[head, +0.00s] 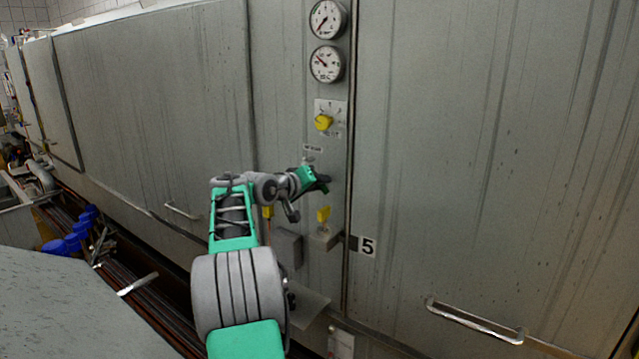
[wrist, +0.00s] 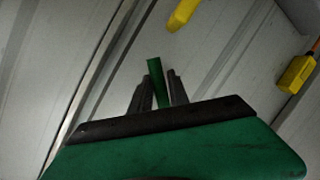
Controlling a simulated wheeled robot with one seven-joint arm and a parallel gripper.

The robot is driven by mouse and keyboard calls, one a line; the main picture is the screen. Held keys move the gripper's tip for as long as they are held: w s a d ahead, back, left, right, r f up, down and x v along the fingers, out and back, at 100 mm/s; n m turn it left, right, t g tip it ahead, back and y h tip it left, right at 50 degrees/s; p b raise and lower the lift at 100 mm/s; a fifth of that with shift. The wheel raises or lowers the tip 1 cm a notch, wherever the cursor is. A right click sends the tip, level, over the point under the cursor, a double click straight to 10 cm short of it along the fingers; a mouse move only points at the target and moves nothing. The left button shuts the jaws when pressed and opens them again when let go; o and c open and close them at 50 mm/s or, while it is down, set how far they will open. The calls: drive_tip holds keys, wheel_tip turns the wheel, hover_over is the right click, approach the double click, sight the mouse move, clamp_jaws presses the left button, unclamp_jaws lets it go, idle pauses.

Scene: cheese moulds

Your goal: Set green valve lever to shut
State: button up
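The green valve lever (wrist: 157,78) shows in the wrist view as a short green bar between the two fingers of my gripper (wrist: 160,84). A finger is close on each side of it, and its end reaches a little past the fingertips. I cannot tell whether the fingers press on it or stand just clear. In the head view my gripper (head: 320,182) is at the grey panel, below a small label and above a yellow handle. The lever is hidden or too small to make out there.
A yellow knob (head: 323,122) and two round gauges (head: 327,64) are above my gripper on the panel. A yellow handle (head: 323,214) is just below. A grey box (head: 288,248) sits lower left.

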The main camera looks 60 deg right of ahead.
clamp_jaws()
idle(1.2)
